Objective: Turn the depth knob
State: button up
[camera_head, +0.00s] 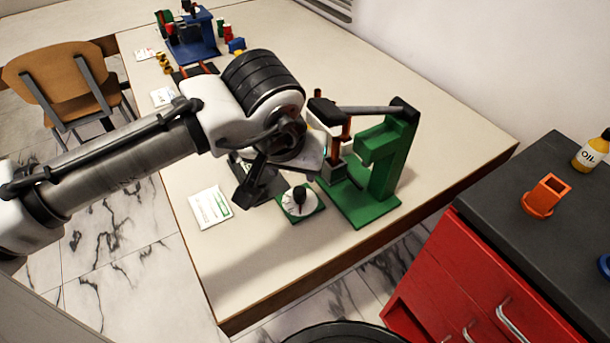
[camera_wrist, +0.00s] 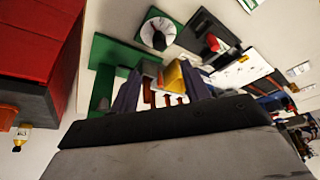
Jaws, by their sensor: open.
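The knob is a black handle on a round white dial (camera_head: 299,201), set on a small green plate at the near part of the table. The dial also shows at the top of the wrist view (camera_wrist: 158,33). It stands beside the green rig (camera_head: 385,175), which has an upright post and a lever arm. My gripper (camera_wrist: 160,70) is open, with its two dark fingers apart. It hangs over the table near the dial and the rig, and does not appear to touch the knob. In the head view my wrist hides part of the rig and the fingertips are hard to make out.
A white card (camera_head: 211,207) lies left of the dial. A dark panel with a red knob (camera_wrist: 212,43) is close to the dial. A blue rig (camera_head: 192,40) stands at the far end. A red cabinet (camera_head: 445,265) with an orange part (camera_head: 544,196) and oil bottle (camera_head: 590,153) is at right.

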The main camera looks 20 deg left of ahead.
aim_at(299, 191)
jog(key=b+x, duration=0.1)
jog(key=x, duration=1)
jog(key=shift+f+b, duration=0.3)
jog(key=shift+b, duration=0.1)
jog(key=c, duration=1)
